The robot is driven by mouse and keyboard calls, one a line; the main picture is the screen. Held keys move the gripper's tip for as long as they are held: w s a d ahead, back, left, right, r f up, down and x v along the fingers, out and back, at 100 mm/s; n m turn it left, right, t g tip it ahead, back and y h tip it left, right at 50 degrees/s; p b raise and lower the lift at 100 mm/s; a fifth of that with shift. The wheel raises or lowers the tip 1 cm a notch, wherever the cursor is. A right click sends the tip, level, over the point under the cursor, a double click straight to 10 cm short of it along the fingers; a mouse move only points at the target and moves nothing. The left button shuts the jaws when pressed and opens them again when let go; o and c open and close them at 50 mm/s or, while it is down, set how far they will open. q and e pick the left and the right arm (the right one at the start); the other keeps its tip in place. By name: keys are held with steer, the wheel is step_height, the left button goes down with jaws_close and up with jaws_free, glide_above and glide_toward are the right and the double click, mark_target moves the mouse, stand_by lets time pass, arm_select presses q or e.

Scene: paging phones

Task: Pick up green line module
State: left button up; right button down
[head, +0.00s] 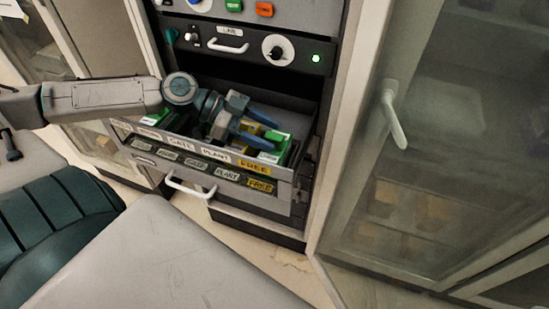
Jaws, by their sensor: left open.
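An open drawer (225,169) in the rack holds several modules. A green and white module (278,147) stands at the drawer's right end. Another green module (153,118) shows at its left end, partly covered by my arm. My left gripper (268,131) is over the right part of the drawer, with its two fingers apart and pointing right. The fingertips are close to the right green module; I cannot tell whether they touch it. The gripper hides much of the drawer's middle. My right gripper is out of view.
Yellow modules (254,113) sit beside the fingers. The drawer front has labels, among them GATE, PLANT and a yellow FREE, and a white handle (190,189). A panel with a knob (278,49) is above. A glass cabinet door (440,130) stands close on the right.

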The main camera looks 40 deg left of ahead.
arm_select(q)
steer(key=shift+d, duration=0.1)
jaws_close()
stand_by(0.5)
